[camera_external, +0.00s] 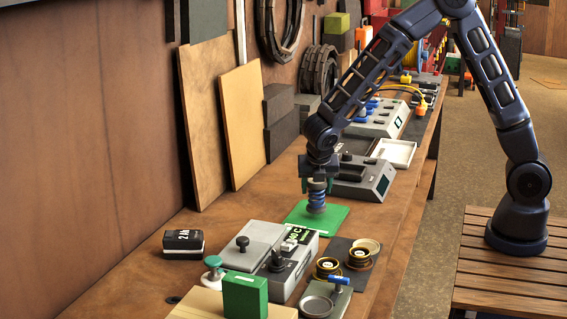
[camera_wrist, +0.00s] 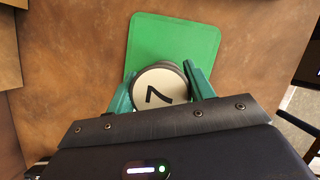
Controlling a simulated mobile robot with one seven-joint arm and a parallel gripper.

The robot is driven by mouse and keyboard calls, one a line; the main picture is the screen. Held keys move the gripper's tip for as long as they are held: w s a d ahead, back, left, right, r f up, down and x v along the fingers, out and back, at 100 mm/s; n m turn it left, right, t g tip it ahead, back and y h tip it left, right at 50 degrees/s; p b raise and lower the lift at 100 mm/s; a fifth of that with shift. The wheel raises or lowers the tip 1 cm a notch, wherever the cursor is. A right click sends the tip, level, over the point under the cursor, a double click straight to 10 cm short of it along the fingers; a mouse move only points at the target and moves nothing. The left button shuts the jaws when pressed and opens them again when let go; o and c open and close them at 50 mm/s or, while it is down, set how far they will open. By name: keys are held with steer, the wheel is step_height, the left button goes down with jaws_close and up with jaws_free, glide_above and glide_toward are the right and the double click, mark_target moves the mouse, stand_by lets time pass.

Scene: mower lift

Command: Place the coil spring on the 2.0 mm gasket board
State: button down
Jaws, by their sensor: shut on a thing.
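The coil spring (camera_external: 317,197) is upright, with blue and dark bands. My gripper (camera_external: 317,182) has teal fingers and is shut on its upper part. In the wrist view, a pale round top marked "7" (camera_wrist: 160,88) sits between the two fingertips (camera_wrist: 160,84). A flat green board (camera_external: 335,221) lies on the bench under the spring; it also shows in the wrist view (camera_wrist: 174,38). No thickness marking is readable on it. The spring's lower end overlaps the board in the external view; I cannot tell whether they touch.
A grey instrument (camera_external: 364,178) stands just behind the board, with a white tray (camera_external: 393,153) beyond. A grey box with knobs (camera_external: 262,252) stands in front. A black-and-white block (camera_external: 183,243) lies at left. Bare bench lies left of the board.

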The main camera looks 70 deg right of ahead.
steer(key=shift+f, duration=0.95)
steer(key=shift+f, duration=0.1)
steer(key=c, duration=0.6)
jaws_free()
steer(key=shift+o, duration=0.2)
